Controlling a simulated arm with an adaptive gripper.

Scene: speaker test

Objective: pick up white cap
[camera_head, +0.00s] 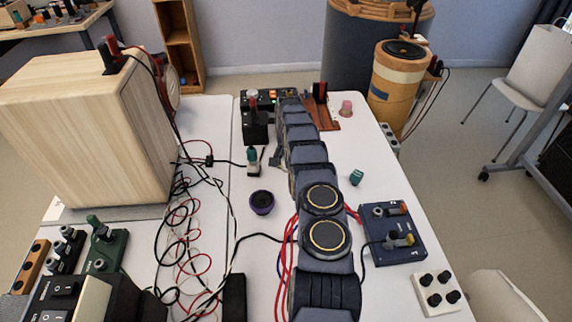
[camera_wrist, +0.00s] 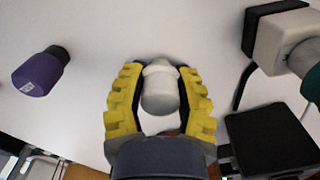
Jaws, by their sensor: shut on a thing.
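The white cap (camera_wrist: 159,96), a small rounded white piece with a wider collar at its far end, sits between the yellow ribbed fingers of my gripper (camera_wrist: 160,73) in the wrist view. The fingers are shut on it, one on each side. The white table surface lies behind it; I cannot tell whether the cap touches the table. In the head view my arm runs up the middle of the table and hides the cap.
A purple cup-like piece (camera_head: 261,202) stands left of my arm, and shows in the wrist view (camera_wrist: 36,76). A teal piece (camera_head: 356,177) and blue terminal box (camera_head: 393,233) are to the right. Loose wires (camera_head: 187,235) and a wooden speaker box (camera_head: 85,130) lie left.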

